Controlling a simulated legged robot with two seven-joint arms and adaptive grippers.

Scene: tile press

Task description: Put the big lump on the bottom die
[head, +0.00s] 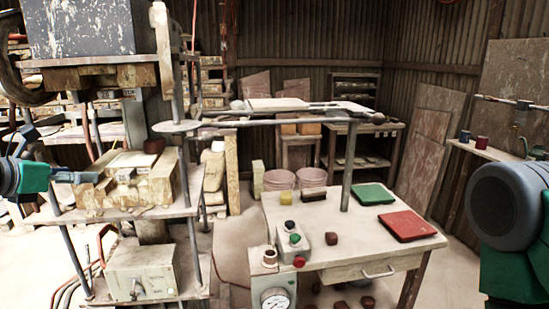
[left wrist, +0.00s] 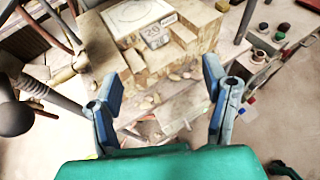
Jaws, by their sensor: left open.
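The bottom die (head: 130,161) is a pale plate on a tan block in the press; it shows at the top of the left wrist view (left wrist: 138,14). A dark red-brown lump (head: 154,146) sits at the block's far right corner, beside the plate, and shows partly at the top edge of the left wrist view (left wrist: 222,5). A smaller brown lump (head: 331,238) lies on the table. My left gripper (head: 78,177) is open and empty at the block's left side; its spread fingers frame the left wrist view (left wrist: 162,80). I do not see my right gripper's fingers.
The heavy upper press block (head: 80,27) hangs above the die, with steel posts around it. The table (head: 350,255) to the right holds buttons, a green tray (head: 372,194) and a red tray (head: 406,226). A grey control box (head: 142,272) stands below the die.

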